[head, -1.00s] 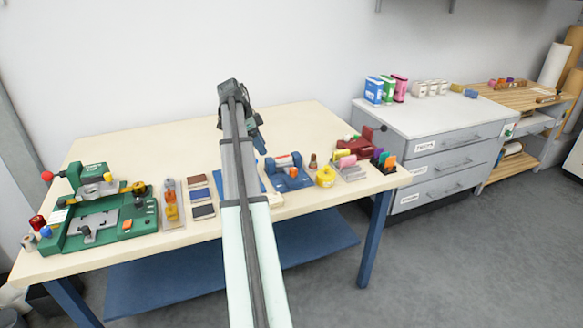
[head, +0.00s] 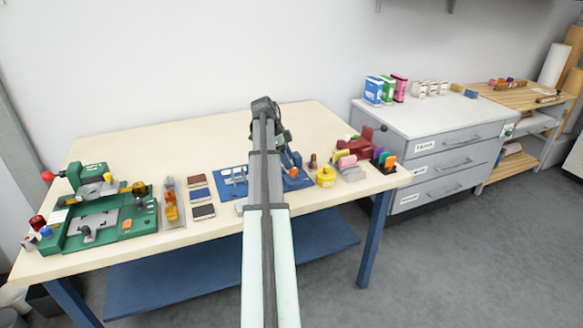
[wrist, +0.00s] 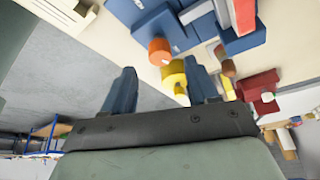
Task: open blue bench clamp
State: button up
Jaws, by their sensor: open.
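The blue bench clamp (head: 300,181) is on the pale workbench near its front edge, just right of my arm, which hides much of it. More blue metalwork with silver parts (head: 233,181) shows left of the arm; I cannot tell whether it is a separate fixture. In the wrist view, blue bodies (wrist: 200,28) lie at the top, with an orange knob (wrist: 159,51) and a red-and-silver bar (wrist: 243,12). My gripper (head: 289,152) is above the clamp area. Its two blue fingers (wrist: 162,72) are apart, with nothing held between them.
A yellow ring-shaped object (head: 326,177) stands right of the clamp, with a red fixture (head: 355,148) beyond it. A green fixture (head: 98,215) fills the bench's left end. Sanding blocks (head: 200,195) lie left of the blue parts. The back of the bench is clear.

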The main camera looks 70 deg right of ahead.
aim_at(293, 174)
jog(key=shift+x, duration=2.1)
jog(key=shift+c, duration=0.2)
jog(key=c, duration=1)
